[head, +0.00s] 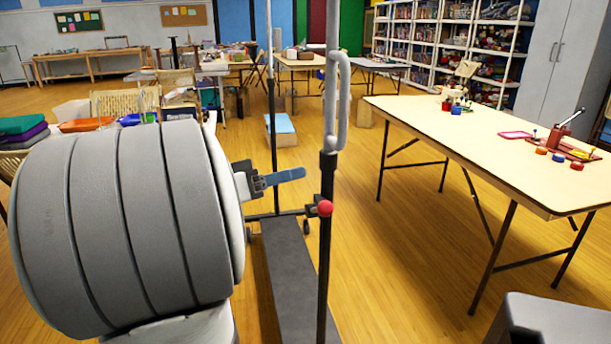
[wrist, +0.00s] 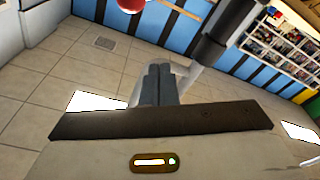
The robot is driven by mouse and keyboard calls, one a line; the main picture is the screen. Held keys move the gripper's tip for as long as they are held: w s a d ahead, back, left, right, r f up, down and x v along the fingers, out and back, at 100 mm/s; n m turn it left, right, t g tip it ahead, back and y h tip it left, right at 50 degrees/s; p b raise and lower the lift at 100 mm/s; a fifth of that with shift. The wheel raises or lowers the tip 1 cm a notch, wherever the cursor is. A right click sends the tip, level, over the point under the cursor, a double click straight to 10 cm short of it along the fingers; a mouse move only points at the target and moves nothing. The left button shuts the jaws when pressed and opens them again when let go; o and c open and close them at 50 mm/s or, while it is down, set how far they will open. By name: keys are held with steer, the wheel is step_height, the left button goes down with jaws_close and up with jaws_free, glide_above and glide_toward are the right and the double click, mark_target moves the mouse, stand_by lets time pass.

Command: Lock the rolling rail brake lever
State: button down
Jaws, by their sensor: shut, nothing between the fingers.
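The rolling rail stands upright just ahead in the head view, with a black right post (head: 326,260), a pale upper tube with a looped handle (head: 342,105) and a dark base plate (head: 292,270). A round red knob (head: 325,208), apparently the brake lever's end, sits at that post below the collar. Whether it is locked I cannot tell. My gripper (head: 299,174) is shut and empty, left of the post and a little above the knob in the picture.
A long pale worktable (head: 480,145) with craft items stands to the right. A low blue-topped bench (head: 280,124) stands on the floor behind the rail. Other tables and full shelves (head: 460,50) are farther back. Wooden floor (head: 390,250) is clear between rail and worktable.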

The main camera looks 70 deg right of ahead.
steer(key=v, duration=0.6)
stand_by(0.5)
steer(key=w+a+r+n+t+y+p, duration=0.2)
steer(key=a+n+t+p, duration=0.4)
steer(key=a, duration=0.5)
steer(key=w+a+r+n+t+y+p, duration=0.2)
steer(key=w+a+n+t+y+p, duration=0.2)
steer(key=a+n+p, duration=0.5)
steer(key=w+a+r+n+t+y+p, duration=0.3)
steer(key=a+n+t+y+p, duration=0.3)
steer(key=a+p, duration=0.5)
steer(key=shift+w+a+n+t, duration=0.35)
steer(key=shift+a+n+t, duration=0.5)
steer(key=shift+a, duration=0.35)
